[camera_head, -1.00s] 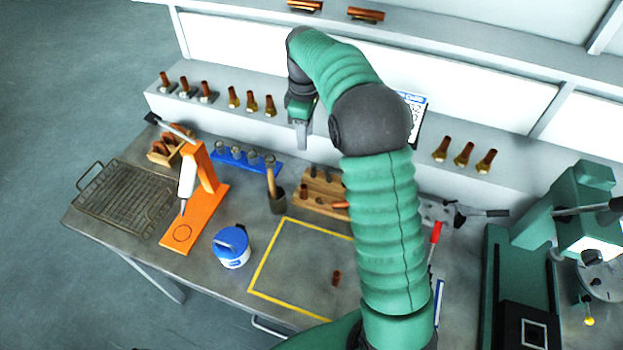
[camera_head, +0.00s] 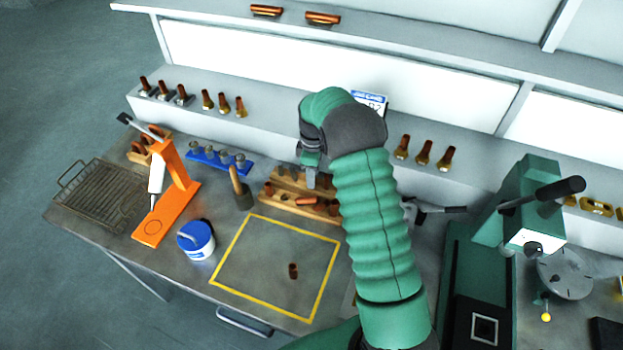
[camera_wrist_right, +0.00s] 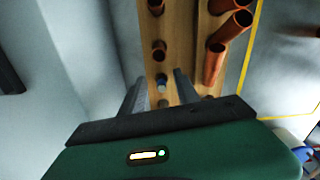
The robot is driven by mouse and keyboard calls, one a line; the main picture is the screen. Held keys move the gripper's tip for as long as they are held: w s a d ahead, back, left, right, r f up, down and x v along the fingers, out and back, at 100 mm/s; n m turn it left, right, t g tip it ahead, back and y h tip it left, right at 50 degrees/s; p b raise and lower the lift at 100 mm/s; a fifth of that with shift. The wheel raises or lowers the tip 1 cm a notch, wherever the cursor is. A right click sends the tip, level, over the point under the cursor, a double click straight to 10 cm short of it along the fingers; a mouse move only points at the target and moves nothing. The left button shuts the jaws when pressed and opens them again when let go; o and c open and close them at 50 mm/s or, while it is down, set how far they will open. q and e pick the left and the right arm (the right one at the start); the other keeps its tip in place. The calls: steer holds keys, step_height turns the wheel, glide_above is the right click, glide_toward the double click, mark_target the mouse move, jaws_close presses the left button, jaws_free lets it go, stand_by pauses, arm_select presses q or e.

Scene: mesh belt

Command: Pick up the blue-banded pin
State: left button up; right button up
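In the right wrist view a small pin with a blue band (camera_wrist_right: 161,80) stands in the left row of a wooden rack (camera_wrist_right: 181,45). My right gripper (camera_wrist_right: 160,92) is open, with one finger on each side of that row. The pin shows between the fingers, a little beyond the tips; I see no contact. In the head view my right gripper (camera_head: 311,180) points down over the wooden rack (camera_head: 270,195), and the blue band cannot be made out there. My left gripper is not in view.
Copper tubes (camera_wrist_right: 225,35) lean in the rack's right row. A mallet in a cup (camera_head: 240,190), a blue rack (camera_head: 215,160) and an orange stand (camera_head: 170,200) are to the left. The yellow-outlined square holds one copper piece (camera_head: 293,271). A shelf wall rises behind.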

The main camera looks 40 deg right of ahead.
steer(key=shift+w+d+f, duration=0.2)
steer(key=shift+d+f, duration=0.15)
steer(key=shift+f, duration=0.25)
steer(key=shift+a+r, duration=0.1)
steer(key=shift+a, duration=0.15)
steer(key=shift+a+r, duration=0.1)
steer(key=shift+a, duration=0.2)
steer(key=shift+c, duration=1.2)
steer(key=shift+a, duration=0.25)
steer(key=shift+c, duration=1.1)
steer(key=shift+w+a, duration=0.1)
steer(key=shift+w, duration=0.05)
jaws_close()
steer(key=shift+s+d, duration=0.2)
steer(key=shift+d, duration=0.3)
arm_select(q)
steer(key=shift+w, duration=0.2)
